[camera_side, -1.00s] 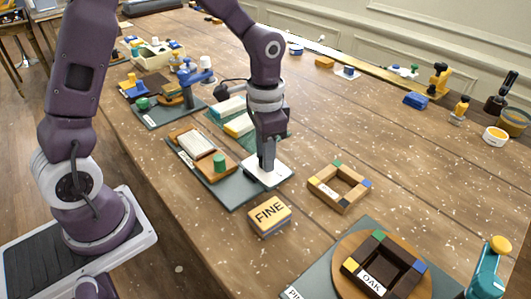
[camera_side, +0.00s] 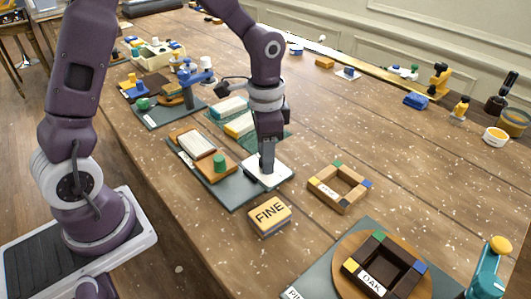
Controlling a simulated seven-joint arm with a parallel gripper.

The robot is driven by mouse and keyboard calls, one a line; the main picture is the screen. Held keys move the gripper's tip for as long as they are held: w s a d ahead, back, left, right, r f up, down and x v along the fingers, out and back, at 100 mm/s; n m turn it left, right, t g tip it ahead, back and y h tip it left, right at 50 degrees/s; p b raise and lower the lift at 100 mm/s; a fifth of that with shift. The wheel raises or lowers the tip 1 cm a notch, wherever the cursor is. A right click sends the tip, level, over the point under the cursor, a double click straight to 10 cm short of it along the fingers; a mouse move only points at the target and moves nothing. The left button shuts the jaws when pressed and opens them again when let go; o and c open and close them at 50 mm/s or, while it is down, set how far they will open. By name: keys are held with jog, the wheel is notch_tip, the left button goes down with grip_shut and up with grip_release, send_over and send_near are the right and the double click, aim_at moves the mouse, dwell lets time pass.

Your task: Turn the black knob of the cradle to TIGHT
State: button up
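The cradle (camera_side: 222,176) is most likely the wooden holder with a pale block (camera_side: 197,144) and a green knob (camera_side: 219,161), lying on a dark mat. A white square plate (camera_side: 281,172) sits at the right end of that mat. My gripper (camera_side: 267,167) points straight down over the white plate, with its fingertips at or just above the plate's middle. The black knob cannot be made out; it may be hidden by the fingers. The fingers are seen edge-on, so their gap does not show. Any TIGHT marking is too small to read.
A FINE block (camera_side: 269,214) and a wooden frame (camera_side: 338,198) with coloured corners stand close by on the right. A dark OAK frame (camera_side: 364,283) lies on a round board in front. A blue clamp (camera_side: 188,75) stands behind on another mat.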

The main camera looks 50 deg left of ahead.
jog(key=shift+o, duration=0.3)
notch_tip(320, 180, up, 6)
jog(key=shift+r, duration=0.55)
jog(key=shift+s+r, duration=0.2)
jog(key=s+r+n+t, duration=0.2)
jog(key=s+r+n, duration=0.1)
jog(key=s, duration=0.6)
jog(key=s+a+r+n+t, duration=0.1)
jog(key=s+r+n+t, duration=0.2)
jog(key=s, duration=0.7)
notch_tip(320, 180, up, 2)
jog(key=shift+a+t, duration=0.3)
